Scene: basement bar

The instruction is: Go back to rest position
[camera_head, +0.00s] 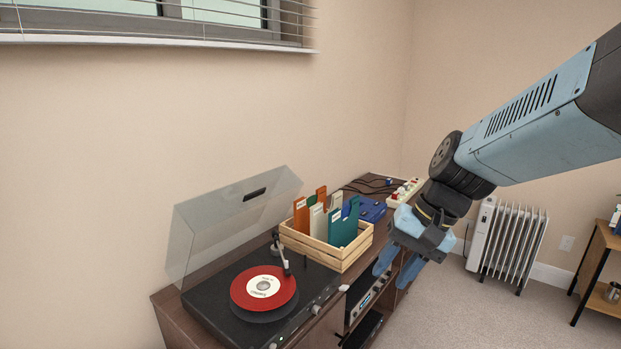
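My gripper (396,268) hangs at the end of my blue arm, right of the wooden crate and in front of the cabinet's right part. Its two blue fingers point down and stand apart with nothing seen between them. The turntable (213,303) sits on the cabinet at the lower left, with its clear lid raised. A red record (245,292) with a white label lies on it. The tonearm (283,256) reaches over the record's edge. The wooden crate (345,262) behind it holds several upright sleeves in orange, white and teal.
The dark wood cabinet (160,308) runs along the wall, with audio gear on its open shelves. A blue item (372,208), dark cables and a white power strip (404,193) lie behind the crate. A white radiator (507,243) and a shelf unit (590,258) stand right. Carpet between is clear.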

